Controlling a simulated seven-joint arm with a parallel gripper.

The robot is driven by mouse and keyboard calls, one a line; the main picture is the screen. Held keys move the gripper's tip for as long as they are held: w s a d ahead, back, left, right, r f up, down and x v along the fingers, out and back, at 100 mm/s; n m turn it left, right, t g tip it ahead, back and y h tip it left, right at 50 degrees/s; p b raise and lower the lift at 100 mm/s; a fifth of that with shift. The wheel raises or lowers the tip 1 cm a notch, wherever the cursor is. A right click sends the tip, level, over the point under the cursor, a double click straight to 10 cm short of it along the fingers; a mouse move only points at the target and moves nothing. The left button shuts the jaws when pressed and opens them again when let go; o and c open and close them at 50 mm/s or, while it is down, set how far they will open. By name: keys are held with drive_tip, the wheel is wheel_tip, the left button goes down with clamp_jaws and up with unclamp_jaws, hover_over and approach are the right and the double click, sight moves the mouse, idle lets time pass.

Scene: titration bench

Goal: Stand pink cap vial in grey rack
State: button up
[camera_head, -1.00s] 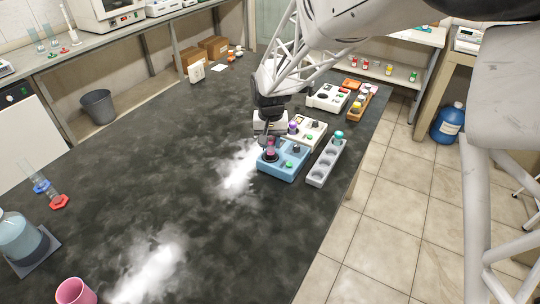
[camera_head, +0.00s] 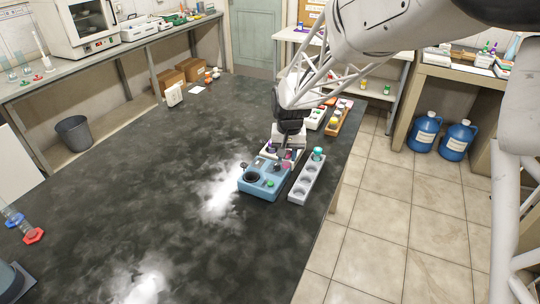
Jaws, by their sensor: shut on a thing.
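The grey rack (camera_head: 306,184) is a long narrow block with a row of round wells on the right part of the black bench. A teal-capped vial (camera_head: 318,155) stands in its far end; the nearer wells look empty. My gripper (camera_head: 284,157) is just left of the rack, above the back right of a blue device. It is shut on the pink cap vial (camera_head: 287,155), of which only a small part shows between the fingers. The rest of the vial is hidden or too small to make out.
The blue device (camera_head: 258,189) has an open round well (camera_head: 252,177) and a green button (camera_head: 270,184). Behind it stands a white device with a purple-capped item (camera_head: 271,147). An orange rack (camera_head: 338,120) is farther back. The bench's right edge is close to the grey rack.

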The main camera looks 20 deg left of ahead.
drive_tip(key=w+d+m, duration=0.1)
drive_tip(key=w+d, duration=0.1)
drive_tip(key=d, duration=0.4)
drive_tip(key=shift+w, duration=0.15)
drive_tip(key=shift+f, duration=0.2)
drive_tip(key=shift+f, duration=1.95)
drive_tip(key=shift+f, duration=1.4)
idle(1.9)
drive_tip(key=o, duration=1.2)
drive_tip(key=shift+o, duration=0.2)
drive_tip(key=shift+r, duration=0.2)
